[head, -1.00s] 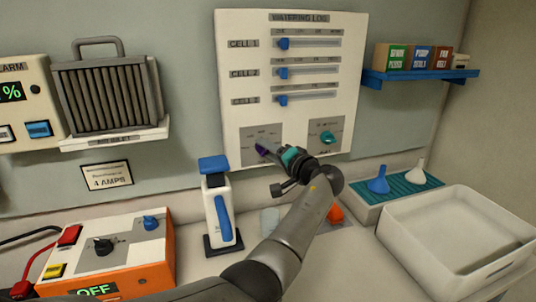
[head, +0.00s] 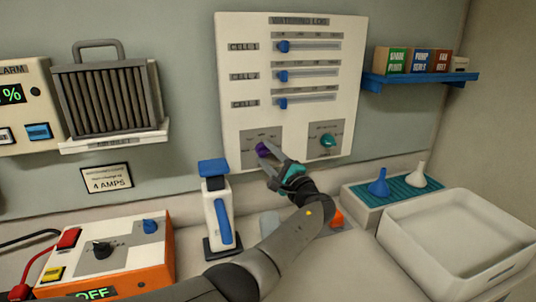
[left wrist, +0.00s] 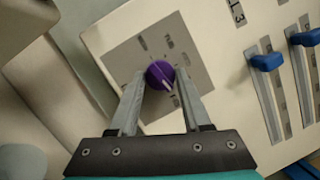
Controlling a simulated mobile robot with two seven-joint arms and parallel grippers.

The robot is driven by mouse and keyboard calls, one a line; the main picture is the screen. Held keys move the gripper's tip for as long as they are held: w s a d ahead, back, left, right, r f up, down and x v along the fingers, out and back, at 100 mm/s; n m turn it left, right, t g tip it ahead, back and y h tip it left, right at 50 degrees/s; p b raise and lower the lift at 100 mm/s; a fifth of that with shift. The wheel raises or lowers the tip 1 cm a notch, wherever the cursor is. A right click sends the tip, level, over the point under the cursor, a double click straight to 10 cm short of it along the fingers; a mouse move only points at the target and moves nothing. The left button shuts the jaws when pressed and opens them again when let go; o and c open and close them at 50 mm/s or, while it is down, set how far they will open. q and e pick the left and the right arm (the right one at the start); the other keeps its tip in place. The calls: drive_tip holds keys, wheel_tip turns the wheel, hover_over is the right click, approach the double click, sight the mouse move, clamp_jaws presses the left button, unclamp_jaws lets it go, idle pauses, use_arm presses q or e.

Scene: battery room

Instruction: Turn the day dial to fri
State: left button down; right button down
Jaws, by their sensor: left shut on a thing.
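The purple day dial (head: 263,149) sits on a grey plate at the lower left of the white watering log board (head: 230,100). My left gripper (head: 266,152) reaches up to it from the lower right and is shut on it. In the left wrist view the purple dial (left wrist: 160,75) lies between the two fingertips (left wrist: 162,80), with a pale pointer line toward the lower right. The day labels around it are too blurred to read. My right gripper is not in view.
A teal dial (head: 327,140) sits right of the purple one, below several blue sliders (head: 283,75). A white and blue bottle-like tool (head: 218,210) stands left of my arm. A white bin (head: 455,245) and two funnels (head: 379,184) are at right.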

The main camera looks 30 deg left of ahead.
use_arm(q)
drive_tip(key=shift+r+m+t, duration=0.1)
drive_tip(key=shift+m+t, duration=0.3)
drive_tip(key=shift+m, duration=0.9)
drive_tip(key=shift+c, duration=1.8)
unclamp_jaws()
drive_tip(key=v, duration=1.5)
drive_tip(key=shift+s+p, duration=0.1)
drive_tip(key=shift+p, duration=0.2)
